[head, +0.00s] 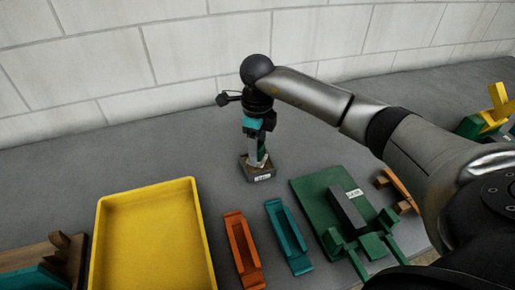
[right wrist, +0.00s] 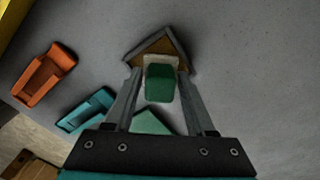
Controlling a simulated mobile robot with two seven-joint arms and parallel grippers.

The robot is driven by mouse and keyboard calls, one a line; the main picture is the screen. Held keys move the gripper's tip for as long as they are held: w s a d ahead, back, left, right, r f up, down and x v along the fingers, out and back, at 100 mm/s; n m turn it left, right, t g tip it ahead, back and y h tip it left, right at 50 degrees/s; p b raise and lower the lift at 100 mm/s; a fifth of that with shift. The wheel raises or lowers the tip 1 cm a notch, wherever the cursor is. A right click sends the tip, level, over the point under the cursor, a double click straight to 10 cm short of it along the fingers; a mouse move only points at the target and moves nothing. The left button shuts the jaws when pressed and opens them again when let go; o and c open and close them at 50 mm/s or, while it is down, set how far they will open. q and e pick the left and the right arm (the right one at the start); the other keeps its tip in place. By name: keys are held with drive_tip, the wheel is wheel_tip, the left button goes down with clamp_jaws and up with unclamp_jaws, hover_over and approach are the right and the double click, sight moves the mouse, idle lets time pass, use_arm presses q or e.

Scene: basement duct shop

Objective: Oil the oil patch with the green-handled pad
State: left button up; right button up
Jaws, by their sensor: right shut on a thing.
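My right gripper (head: 261,150) is shut on the green handle (right wrist: 160,84) of a pad. The pad's pale body (right wrist: 160,62) shows at the far end of the handle in the right wrist view. The gripper points down over a small brown patch with a dark rim (right wrist: 157,38), which bears a white label (head: 264,178) in the head view. The pad overlaps the patch in both views. I cannot tell whether it touches the surface. Most of the patch is hidden behind the pad and fingers. My left gripper is out of view.
A yellow tray (head: 102,240) stands at front left. An orange holder (head: 243,252) and a teal holder (head: 289,238) lie beside it. A green board (head: 312,190) with a grey block (head: 346,210) is to the right. A block wall (head: 180,50) closes the back.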

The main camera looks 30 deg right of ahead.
drive_tip(key=shift+f+b, duration=0.35)
drive_tip(key=shift+f, duration=0.25)
idle(1.2)
drive_tip(key=shift+r+p, duration=2.75)
drive_tip(key=shift+r, duration=0.85)
